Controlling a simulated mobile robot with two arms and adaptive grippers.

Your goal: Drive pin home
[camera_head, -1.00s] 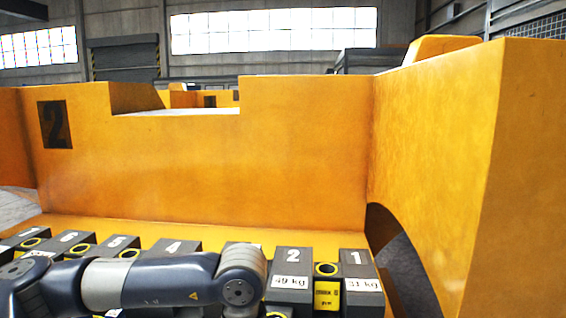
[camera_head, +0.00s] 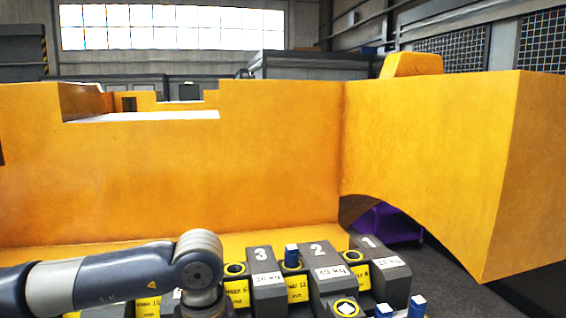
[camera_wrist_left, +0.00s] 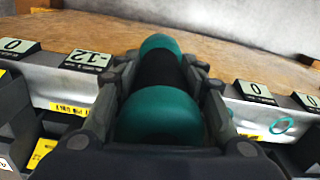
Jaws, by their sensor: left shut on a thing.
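In the left wrist view my left gripper (camera_wrist_left: 160,95) is shut on a mallet-like thing (camera_wrist_left: 158,118) with teal ends and a black middle. In the head view only my left arm shows; its gripper is below the picture's edge. A blue-topped pin (camera_head: 291,252) stands upright in the ring between castings 3 (camera_head: 264,275) and 2 (camera_head: 325,262); how deep it sits I cannot tell. Two more blue-topped pieces (camera_head: 384,310) (camera_head: 417,303) show at the bottom right, their lower parts cut off. My right gripper is not in view.
A high orange wall (camera_head: 200,180) rises behind the row, with an arched part (camera_head: 430,150) at right. Small number tags (camera_wrist_left: 87,58) and a teal ring (camera_wrist_left: 282,125) lie beside my gripper.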

